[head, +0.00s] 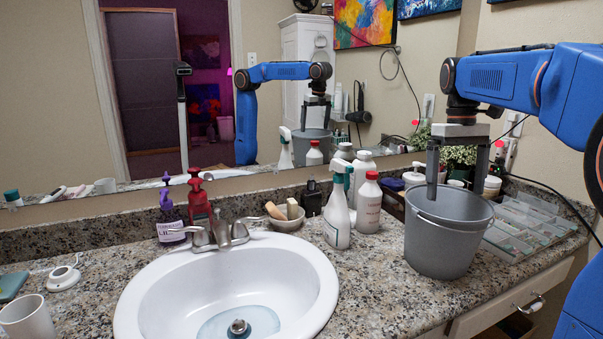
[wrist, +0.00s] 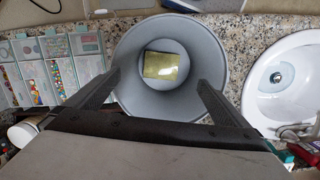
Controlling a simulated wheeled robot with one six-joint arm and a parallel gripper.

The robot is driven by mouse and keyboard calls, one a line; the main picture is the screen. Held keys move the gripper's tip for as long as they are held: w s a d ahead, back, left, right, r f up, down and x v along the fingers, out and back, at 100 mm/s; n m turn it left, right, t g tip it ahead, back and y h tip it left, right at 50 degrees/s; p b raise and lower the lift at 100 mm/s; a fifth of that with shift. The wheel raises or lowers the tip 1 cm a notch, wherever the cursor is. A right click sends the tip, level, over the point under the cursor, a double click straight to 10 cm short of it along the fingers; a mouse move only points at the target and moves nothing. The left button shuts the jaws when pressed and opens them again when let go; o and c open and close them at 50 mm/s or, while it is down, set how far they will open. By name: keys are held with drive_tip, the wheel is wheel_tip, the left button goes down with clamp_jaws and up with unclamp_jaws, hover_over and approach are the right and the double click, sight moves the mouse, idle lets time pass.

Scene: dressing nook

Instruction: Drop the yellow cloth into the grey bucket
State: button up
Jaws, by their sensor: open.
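The grey bucket (head: 448,245) stands upright on the granite counter, right of the sink. It also shows from above in the wrist view (wrist: 138,48). The yellow cloth (wrist: 166,66) is a small flat piece lying inside the bucket, on its bottom. The bucket wall hides it in the head view. My gripper (head: 456,192) is open over the bucket, its fingers pointing down with the tips around rim height. In the wrist view my gripper (wrist: 158,78) shows its two fingers well apart, with nothing held between them and the cloth below.
A white sink (head: 228,290) lies to the left of the bucket. A spray bottle (head: 339,215) and a red-capped white bottle (head: 368,205) stand close to its left. A clear divided organizer (head: 525,228) is on its right. A mirror (head: 250,80) backs the counter.

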wheel_tip(320, 180, up, 11)
drive_tip(key=w, duration=0.1)
drive_tip(key=shift+w+a+r, duration=0.15)
drive_tip(key=shift+w+a, duration=0.05)
drive_tip(key=shift+w, duration=0.2)
drive_tip(key=shift+s, duration=0.15)
